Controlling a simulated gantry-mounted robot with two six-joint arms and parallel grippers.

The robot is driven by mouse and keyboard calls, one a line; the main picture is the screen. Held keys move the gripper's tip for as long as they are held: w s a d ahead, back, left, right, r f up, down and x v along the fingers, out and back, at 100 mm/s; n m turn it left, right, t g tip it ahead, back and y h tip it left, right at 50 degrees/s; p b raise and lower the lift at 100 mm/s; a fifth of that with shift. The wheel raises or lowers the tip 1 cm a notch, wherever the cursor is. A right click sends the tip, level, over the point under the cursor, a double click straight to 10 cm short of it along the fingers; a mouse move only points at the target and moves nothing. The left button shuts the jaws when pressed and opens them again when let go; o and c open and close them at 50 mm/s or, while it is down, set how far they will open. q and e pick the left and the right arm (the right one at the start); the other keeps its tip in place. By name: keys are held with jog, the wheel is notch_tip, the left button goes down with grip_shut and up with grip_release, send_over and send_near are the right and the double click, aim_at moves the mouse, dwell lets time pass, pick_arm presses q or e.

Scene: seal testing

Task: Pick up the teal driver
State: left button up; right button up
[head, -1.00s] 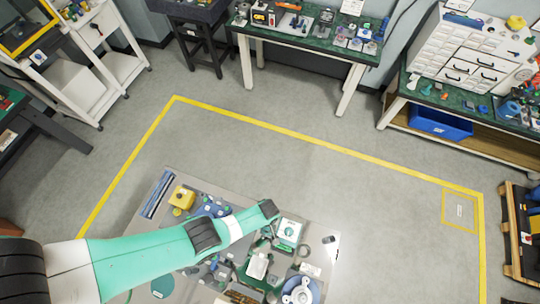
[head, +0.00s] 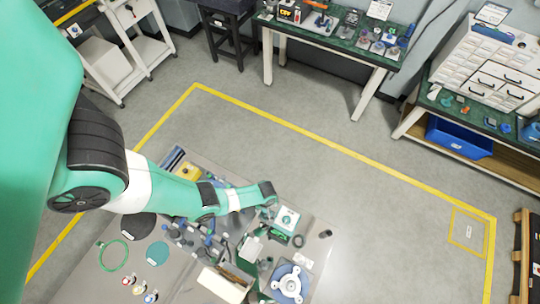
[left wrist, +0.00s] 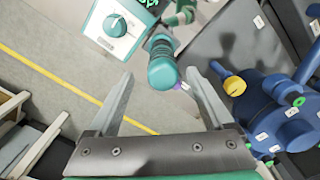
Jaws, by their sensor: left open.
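A teal driver (left wrist: 163,62) with a rounded, ribbed grip shows in the left wrist view, standing or tilted near the top middle. Its near end points toward my fingers, with a small purple tip beside it. My left gripper (left wrist: 160,80) is open, with its fingers on either side of the line to the driver, and nothing is held. I cannot tell whether the fingers reach around it. In the head view my left arm hides the fingertips and the driver cannot be told apart from the clutter. My right gripper is not in view.
A white and teal box with a dial (left wrist: 115,25) stands left of the driver; it also shows in the head view (head: 287,219). A blue valve body with a yellow cap (left wrist: 282,108) is close on the right.

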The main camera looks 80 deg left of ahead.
pick_arm(q)
jog(key=f+b, duration=0.5)
jog(key=shift+s+f, duration=0.2)
jog(key=shift+f, duration=0.15)
jog(key=shift+r, duration=0.15)
grip_shut()
